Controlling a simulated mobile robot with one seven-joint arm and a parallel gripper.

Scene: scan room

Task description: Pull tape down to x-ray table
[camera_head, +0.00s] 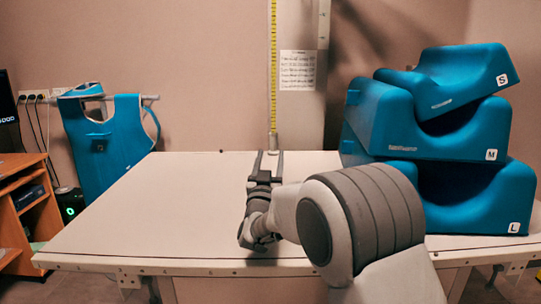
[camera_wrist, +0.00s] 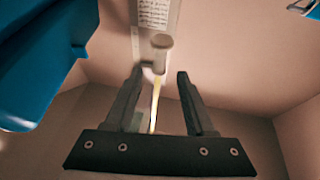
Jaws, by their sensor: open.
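The yellow measuring tape (camera_head: 273,70) hangs vertically at the back of the table, with a small grey end piece (camera_head: 272,141) at its lower end near the tabletop. The white x-ray table (camera_head: 130,215) spreads in front of it. My gripper (camera_head: 269,158) is open and empty, low over the far middle of the table, its fingers pointing toward the tape's end.
Blue foam blocks (camera_head: 440,190) are stacked at the table's right. A pale column with a printed sheet (camera_head: 298,70) stands behind. A blue apron (camera_head: 110,140) hangs at left beside a wooden desk (camera_head: 25,200). The table's left half is clear.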

